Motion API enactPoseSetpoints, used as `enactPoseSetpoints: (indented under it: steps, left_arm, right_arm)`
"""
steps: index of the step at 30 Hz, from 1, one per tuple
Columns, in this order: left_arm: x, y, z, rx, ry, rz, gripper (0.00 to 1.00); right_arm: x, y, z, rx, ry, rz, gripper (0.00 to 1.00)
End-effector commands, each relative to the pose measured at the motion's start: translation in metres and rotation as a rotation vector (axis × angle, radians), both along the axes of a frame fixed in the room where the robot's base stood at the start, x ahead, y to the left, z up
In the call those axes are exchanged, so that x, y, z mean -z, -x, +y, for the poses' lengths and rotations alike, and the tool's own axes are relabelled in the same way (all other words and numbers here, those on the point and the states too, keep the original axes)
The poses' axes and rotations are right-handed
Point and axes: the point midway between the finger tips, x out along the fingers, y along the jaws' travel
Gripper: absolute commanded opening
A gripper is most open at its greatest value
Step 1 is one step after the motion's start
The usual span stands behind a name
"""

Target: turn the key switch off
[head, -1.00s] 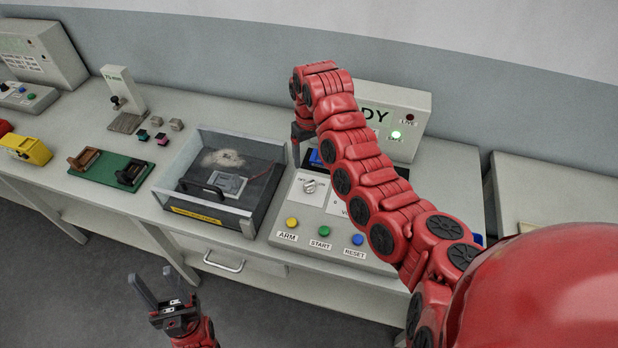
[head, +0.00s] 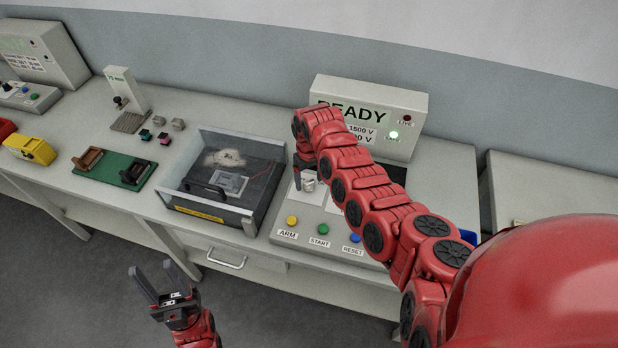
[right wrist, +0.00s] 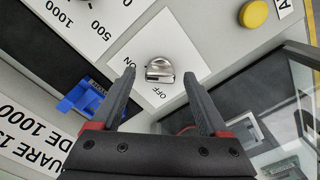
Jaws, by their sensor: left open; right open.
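The key switch is a silver knob (right wrist: 160,70) on a white plate marked ON and OFF in the right wrist view. It also shows in the head view (head: 309,182), close under my right gripper. My right gripper (right wrist: 165,82) is open, its two dark fingers on either side of the knob's near side, with nothing held; I cannot tell whether they touch it. In the head view its fingers are mostly hidden by my right arm. My left gripper (head: 160,283) is open and empty, low in front of the bench.
The panel has yellow ARM (head: 292,220), green START (head: 323,229) and blue RESET (head: 355,238) buttons. A clear-walled box (head: 214,215) stands left of it. A READY display (head: 400,140) with a lit green lamp stands behind. A blue part (right wrist: 92,100) lies near the plate.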

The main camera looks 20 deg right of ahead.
Motion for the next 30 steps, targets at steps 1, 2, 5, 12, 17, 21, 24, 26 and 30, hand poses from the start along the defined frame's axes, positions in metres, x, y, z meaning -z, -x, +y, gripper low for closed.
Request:
enactPoseSetpoints:
  steps: [1,2,5,12,17,21,24,26,30]
  left_arm:
    - [0.0000,0.0000,0.0000,0.000,0.000,0.000,0.50]
    - [0.0001,0.0000,0.0000,0.000,0.000,0.000,0.50]
    - [0.0000,0.0001,0.0000,0.000,0.000,0.000,0.50]
    - [0.0000,0.0001,0.0000,0.000,0.000,0.000,0.50]
    - [0.0000,0.0000,0.0000,0.000,0.000,0.000,0.50]
    - [0.0000,0.0000,0.0000,0.000,0.000,0.000,0.50]
    - [-0.0002,0.0000,0.0000,0.000,0.000,0.000,0.50]
    - [-0.0003,0.0000,0.0000,0.000,0.000,0.000,0.50]
    - [-0.0008,0.0000,0.0000,0.000,0.000,0.000,0.50]
  right_arm:
    - [0.0000,0.0000,0.0000,0.000,0.000,0.000,0.78]
    - [-0.0001,-0.0001,0.0000,0.000,0.000,0.000,0.78]
    - [-0.0001,-0.0001,0.0000,0.000,0.000,0.000,0.59]
    - [-0.0002,-0.0001,0.0000,0.000,0.000,0.000,0.16]
    - [-0.0002,-0.0001,-0.0001,0.000,0.000,-0.001,0.00]
    - [-0.0003,-0.0001,-0.0001,-0.006,0.000,0.000,0.00]
    - [-0.0004,-0.0001,-0.0001,-0.025,0.000,0.000,0.00]
    - [-0.0004,-0.0001,-0.0001,-0.045,0.000,0.000,0.00]
    - [-0.0006,-0.0005,-0.0004,-0.117,0.000,-0.001,0.00]
